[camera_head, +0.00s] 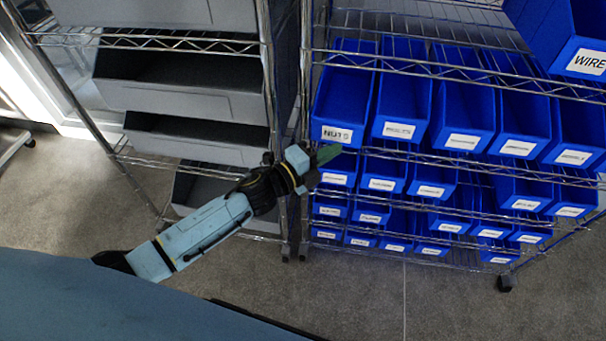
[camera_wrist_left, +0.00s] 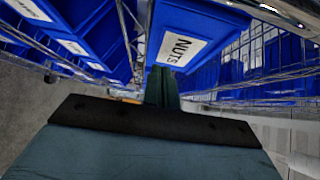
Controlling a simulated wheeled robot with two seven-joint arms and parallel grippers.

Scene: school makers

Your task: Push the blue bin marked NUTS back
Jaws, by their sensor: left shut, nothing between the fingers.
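The blue bin marked NUTS (camera_head: 340,100) stands at the left end of an upper wire shelf in the head view, its white label facing me. In the left wrist view its front (camera_wrist_left: 205,32) and NUTS label are close ahead at the top. My left gripper (camera_head: 328,154) is shut and empty, with its greenish fingertips at the lower front of the bin. In the left wrist view the shut fingers (camera_wrist_left: 162,85) point at the label's lower edge. I cannot tell whether they touch. My right gripper is not in view.
Several labelled blue bins (camera_head: 402,100) stand in a row to the right, with more rows on lower shelves. A blue WIRE bin (camera_head: 580,50) is higher at the right. A rack of grey bins (camera_head: 185,90) stands to the left, with metal posts between the racks.

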